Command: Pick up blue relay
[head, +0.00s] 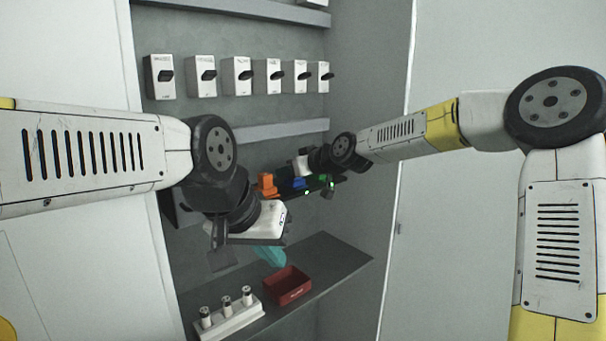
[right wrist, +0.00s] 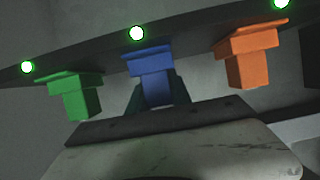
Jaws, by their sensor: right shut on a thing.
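The blue relay (right wrist: 150,62) sits on a dark rail between a green relay (right wrist: 76,92) and an orange relay (right wrist: 248,55). In the head view the blue relay (head: 299,183) is small, beside the orange one (head: 266,185). My right gripper (right wrist: 155,95) is shut on the blue relay, with dark teal fingers at both its sides. The relay's upper end still meets the rail in the wrist view. My left gripper (head: 271,257) hangs lower, near the red bin, its teal fingers seen together; their opening is unclear.
The dark rail (right wrist: 200,32) carries several green lights. A red bin (head: 288,287) and a white holder (head: 228,319) with 3 cylindrical pieces stand on the shelf (head: 335,262) below. Several white rotary switches (head: 202,76) line the back wall. Cabinet sides bound the space.

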